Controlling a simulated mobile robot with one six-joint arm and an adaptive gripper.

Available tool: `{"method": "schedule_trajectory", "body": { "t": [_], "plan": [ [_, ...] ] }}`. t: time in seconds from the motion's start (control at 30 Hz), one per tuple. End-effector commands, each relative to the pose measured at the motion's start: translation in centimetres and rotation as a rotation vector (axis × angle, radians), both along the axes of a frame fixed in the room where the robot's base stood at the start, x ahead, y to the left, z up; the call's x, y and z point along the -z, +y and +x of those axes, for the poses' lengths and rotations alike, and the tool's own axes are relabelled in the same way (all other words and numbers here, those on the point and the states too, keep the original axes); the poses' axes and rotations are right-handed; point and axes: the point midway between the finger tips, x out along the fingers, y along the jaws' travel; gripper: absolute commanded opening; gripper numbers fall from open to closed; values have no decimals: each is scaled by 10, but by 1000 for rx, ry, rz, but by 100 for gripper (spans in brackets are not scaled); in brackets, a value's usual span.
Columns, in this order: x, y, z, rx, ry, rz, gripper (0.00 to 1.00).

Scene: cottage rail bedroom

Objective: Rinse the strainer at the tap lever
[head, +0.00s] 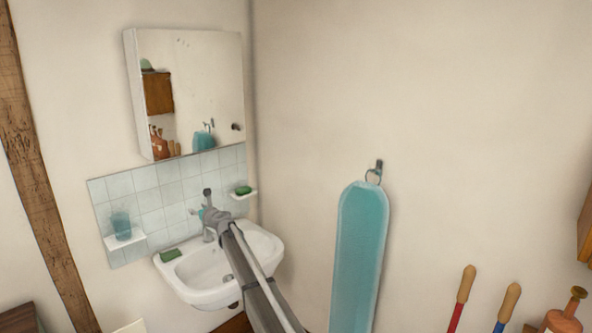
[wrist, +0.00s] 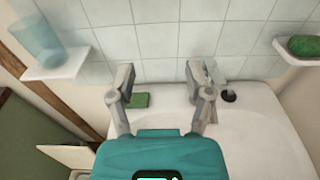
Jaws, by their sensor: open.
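My gripper (wrist: 160,76) is open, its two grey fingers spread apart with nothing between them. In the head view my gripper (head: 208,203) is over the back of the white sink (head: 190,288), close to the tiled wall. The tap (head: 208,236) is partly hidden behind my arm. In the wrist view a grey tap part with a dark end (wrist: 229,95) shows just right of the right finger; I cannot tell whether they touch. I cannot make out a strainer in either view.
A green block (head: 171,255) lies on the sink's left rim. A cup (head: 121,225) stands on the left wall shelf, and green soap (head: 244,190) lies on the right one. A mirror cabinet (head: 190,93) hangs above. A teal ironing board (head: 359,260) hangs on the right wall.

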Motion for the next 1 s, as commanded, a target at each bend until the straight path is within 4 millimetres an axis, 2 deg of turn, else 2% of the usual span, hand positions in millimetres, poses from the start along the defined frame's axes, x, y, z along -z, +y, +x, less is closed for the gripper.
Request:
{"method": "schedule_trajectory", "body": {
  "t": [0.13, 0.57, 0.77, 0.87, 1.0],
  "plan": [
    [0, -1, 0, 0, 0, 0, 66],
    [16, -53, -34, -82, -142, -237, 66],
    [33, -94, -64, -158, -250, -431, 66],
    [45, -123, -86, -219, -321, -565, 66],
    [70, -178, -129, -344, -436, -805, 66]
  ]
}}
